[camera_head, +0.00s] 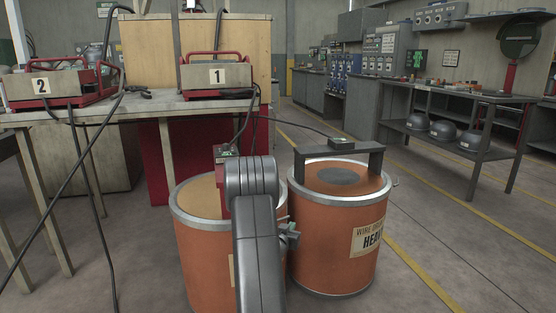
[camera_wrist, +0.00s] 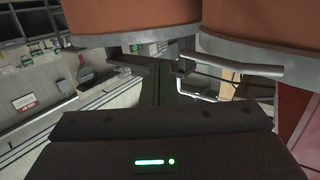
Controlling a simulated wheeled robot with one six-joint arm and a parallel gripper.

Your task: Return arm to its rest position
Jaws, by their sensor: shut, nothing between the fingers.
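My gripper (camera_wrist: 157,68) shows in the wrist view as dark fingers together, with nothing between them. The left drum (camera_head: 198,250) has a tan top and is partly covered by my arm. The right drum (camera_head: 322,240) has a dark disc on its lid and a dark bridge-shaped bar over it. In the wrist view a grey metal lever (camera_wrist: 240,66) on a drum rim lies just right of the fingers.
A workbench (camera_head: 140,104) at left carries red-framed units marked 2 (camera_head: 50,84) and 1 (camera_head: 215,76). Black cables hang from it towards the floor and drums. A dark shelf table (camera_head: 460,95) with grey helmets stands at right. Floor right of the drums is clear.

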